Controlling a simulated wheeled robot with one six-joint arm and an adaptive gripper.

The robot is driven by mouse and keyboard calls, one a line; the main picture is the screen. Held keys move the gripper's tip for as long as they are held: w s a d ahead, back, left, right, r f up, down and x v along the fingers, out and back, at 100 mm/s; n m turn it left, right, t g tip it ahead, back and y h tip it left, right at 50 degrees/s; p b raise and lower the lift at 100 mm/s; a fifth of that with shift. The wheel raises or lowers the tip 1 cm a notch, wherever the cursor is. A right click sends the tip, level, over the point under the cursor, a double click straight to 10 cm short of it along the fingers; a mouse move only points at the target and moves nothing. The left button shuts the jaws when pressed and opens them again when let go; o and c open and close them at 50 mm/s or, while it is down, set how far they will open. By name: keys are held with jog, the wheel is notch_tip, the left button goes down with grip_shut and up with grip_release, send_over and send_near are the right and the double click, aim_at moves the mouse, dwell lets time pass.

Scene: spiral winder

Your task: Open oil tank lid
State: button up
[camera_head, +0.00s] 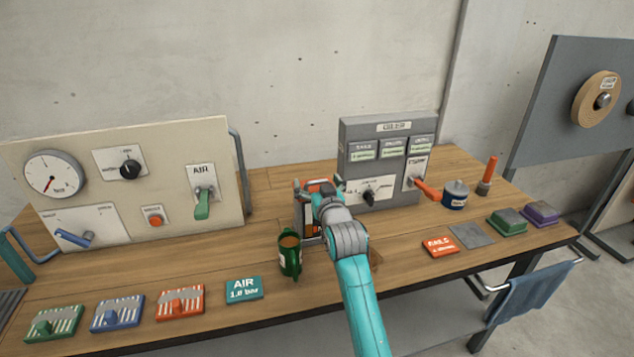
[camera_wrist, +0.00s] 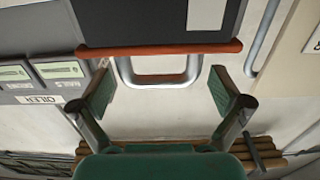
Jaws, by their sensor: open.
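The oil tank is a dark box; part of it (camera_head: 300,216) shows behind my arm in the head view. In the wrist view, which looks upside down, the dark tank (camera_wrist: 140,20) has a white label and an orange-brown lid edge (camera_wrist: 160,49). A grey U-shaped handle (camera_wrist: 160,78) stands out from the lid, which looks shut. My gripper (camera_wrist: 163,88) is open, with one finger on each side of the handle and visible gaps. How far the handle reaches between the fingers is unclear. In the head view my arm hides most of the tank.
A green mug (camera_head: 290,256) stands close to my arm's left. The grey oiler panel (camera_head: 388,155) is behind at the right, with a red-handled lever (camera_head: 426,189). A dark pot (camera_head: 455,195) stands further right. Coloured blocks and signs line the table's front.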

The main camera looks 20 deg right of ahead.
jog(key=shift+w, duration=0.1)
jog(key=c, duration=1.7)
jog(key=shift+r, duration=0.1)
